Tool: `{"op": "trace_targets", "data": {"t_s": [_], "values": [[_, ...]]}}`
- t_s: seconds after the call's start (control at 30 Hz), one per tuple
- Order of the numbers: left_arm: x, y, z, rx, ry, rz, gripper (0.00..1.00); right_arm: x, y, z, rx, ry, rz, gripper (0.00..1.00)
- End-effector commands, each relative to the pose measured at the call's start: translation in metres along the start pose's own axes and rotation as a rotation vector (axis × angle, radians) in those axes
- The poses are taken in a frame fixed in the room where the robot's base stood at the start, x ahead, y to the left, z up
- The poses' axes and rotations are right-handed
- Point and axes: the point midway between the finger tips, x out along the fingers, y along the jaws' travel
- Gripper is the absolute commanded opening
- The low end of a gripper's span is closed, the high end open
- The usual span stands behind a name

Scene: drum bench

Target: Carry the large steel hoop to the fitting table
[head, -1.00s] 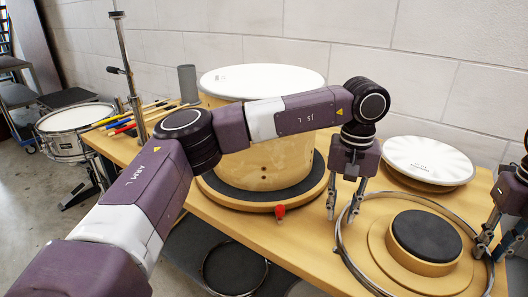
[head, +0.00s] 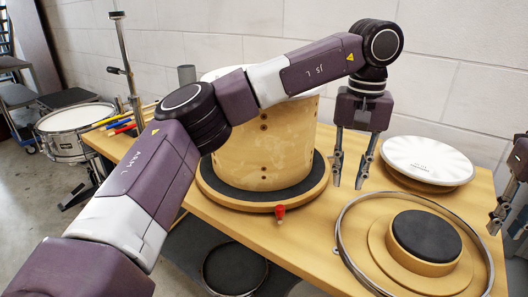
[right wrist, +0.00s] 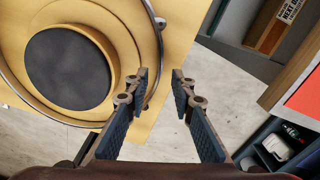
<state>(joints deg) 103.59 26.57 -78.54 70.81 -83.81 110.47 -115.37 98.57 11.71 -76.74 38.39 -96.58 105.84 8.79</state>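The large steel hoop (head: 340,226) lies on the wooden bench around a round wooden stand with a black pad (head: 424,236). In the right wrist view the hoop (right wrist: 157,58) curves around the same pad. My left gripper (head: 348,184) is open and empty, above the bench just behind and left of the hoop. My right gripper (head: 494,228) is at the right edge, beside the hoop's right side. In the right wrist view its fingers (right wrist: 160,88) are apart with nothing between them, and the hoop lies left of them. No fitting table can be made out for certain.
A wooden drum shell (head: 268,150) stands on a round black-padded base at the bench's middle. A white drumhead (head: 427,160) lies behind the hoop. A red knob (head: 280,211) sits at the base's front. A snare drum (head: 76,131) stands at the left. A dark hoop (head: 235,268) lies below the bench.

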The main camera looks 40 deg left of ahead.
Motion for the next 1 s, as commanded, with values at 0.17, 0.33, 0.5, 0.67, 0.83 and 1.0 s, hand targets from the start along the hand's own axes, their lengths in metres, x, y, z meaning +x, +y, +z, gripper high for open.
{"op": "trace_targets", "data": {"t_s": [0.17, 0.33, 0.5, 0.67, 0.83, 1.0], "values": [[0.000, 0.000, 0.000, 0.000, 0.000, 0.000, 0.23, -0.031, 0.001, 0.001, 0.000, -0.001, 0.000, 0.23], [0.000, 0.000, 0.000, 0.000, 0.000, 0.000, 0.23, -0.045, 0.001, 0.000, -0.001, 0.001, 0.000, 0.23], [0.000, 0.000, 0.000, 0.000, 0.000, 0.000, 0.23, -0.048, 0.000, 0.000, 0.000, 0.001, 0.000, 0.23], [0.000, 0.000, 0.000, 0.000, 0.000, 0.000, 0.23, -0.048, 0.000, 0.000, -0.001, 0.001, 0.000, 0.23], [0.000, 0.000, 0.000, 0.000, 0.000, 0.000, 0.23, -0.048, 0.000, 0.000, -0.001, 0.001, 0.000, 0.23], [0.000, 0.000, 0.000, 0.000, 0.000, 0.000, 0.23, -0.048, 0.000, 0.000, -0.001, 0.001, 0.000, 0.23]]}}
